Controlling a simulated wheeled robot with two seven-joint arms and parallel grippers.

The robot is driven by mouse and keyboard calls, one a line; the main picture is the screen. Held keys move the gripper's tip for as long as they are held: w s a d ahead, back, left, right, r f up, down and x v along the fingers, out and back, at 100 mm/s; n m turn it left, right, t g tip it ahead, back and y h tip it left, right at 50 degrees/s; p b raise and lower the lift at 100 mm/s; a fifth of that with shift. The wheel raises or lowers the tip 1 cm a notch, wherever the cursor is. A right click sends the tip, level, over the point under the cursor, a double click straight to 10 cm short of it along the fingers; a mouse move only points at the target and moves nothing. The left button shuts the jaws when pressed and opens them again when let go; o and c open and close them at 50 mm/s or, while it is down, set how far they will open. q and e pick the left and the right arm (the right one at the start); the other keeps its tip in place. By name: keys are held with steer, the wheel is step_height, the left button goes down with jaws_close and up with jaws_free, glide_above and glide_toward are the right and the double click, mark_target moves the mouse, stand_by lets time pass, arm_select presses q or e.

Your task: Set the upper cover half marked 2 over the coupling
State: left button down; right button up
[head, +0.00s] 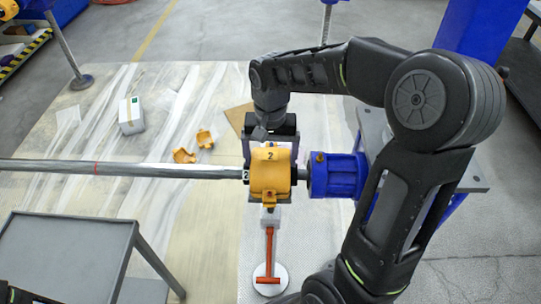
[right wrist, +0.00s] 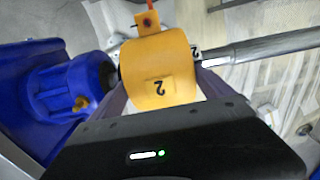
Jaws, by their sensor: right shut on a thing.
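The upper cover half marked 2 (head: 270,172) is a curved yellow shell with a bolt lug at its front. It sits at shaft height, in line between the grey shaft (head: 140,170) and the blue housing (head: 338,176). My right gripper (head: 271,146) is shut on it from behind; in the right wrist view the fingers flank the cover (right wrist: 160,72). The coupling is hidden beneath the cover, so I cannot tell whether the cover rests fully on it. A white tag marked 2 (head: 246,174) shows beside the cover's left edge. My left gripper is not in view.
A screw jack with an orange-red handle (head: 268,252) and round white base stands in front of the cover. A grey table (head: 66,252) stands at lower left.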

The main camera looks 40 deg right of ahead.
steer(key=shift+f, duration=0.1)
steer(key=o, duration=1.5)
step_height(320, 180, up, 8)
steer(key=shift+f, duration=0.1)
